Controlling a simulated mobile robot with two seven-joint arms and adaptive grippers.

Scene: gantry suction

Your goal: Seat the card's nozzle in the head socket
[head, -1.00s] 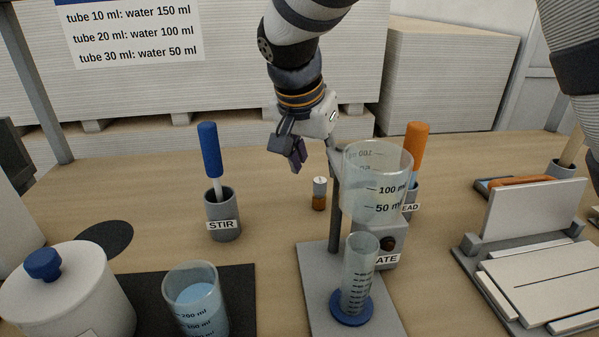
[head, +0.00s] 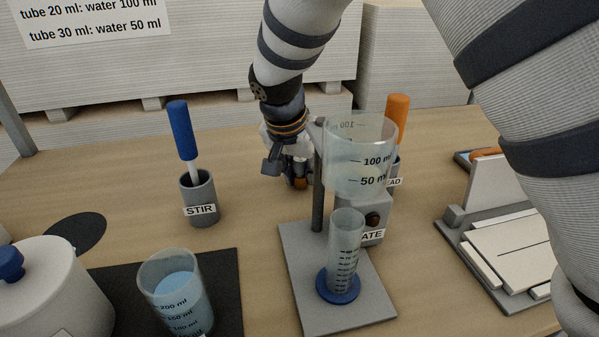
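A card (head: 90,20) at the top left reads "tube 20 ml: water 100 ml" and "tube 30 ml: water 50 ml"; its top is cut off. I cannot make out a nozzle or a head socket. A label ending in "EAD" (head: 394,182) shows by the orange-handled tool (head: 397,118), partly hidden behind a clear vessel. My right gripper (head: 297,182) points down at the table, left of the stand. A small amber vial (head: 300,183) shows at its fingers, mostly hidden; whether they grip it is unclear. My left gripper is out of view.
A stand (head: 290,262) carries a clear graduated vessel (head: 345,170) above a measuring cylinder (head: 345,245), close right of my gripper. A STIR holder (head: 202,205), beaker of water (head: 172,300) and lidded white pot (head: 55,290) stand left. A grey rack (head: 480,255) stands right.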

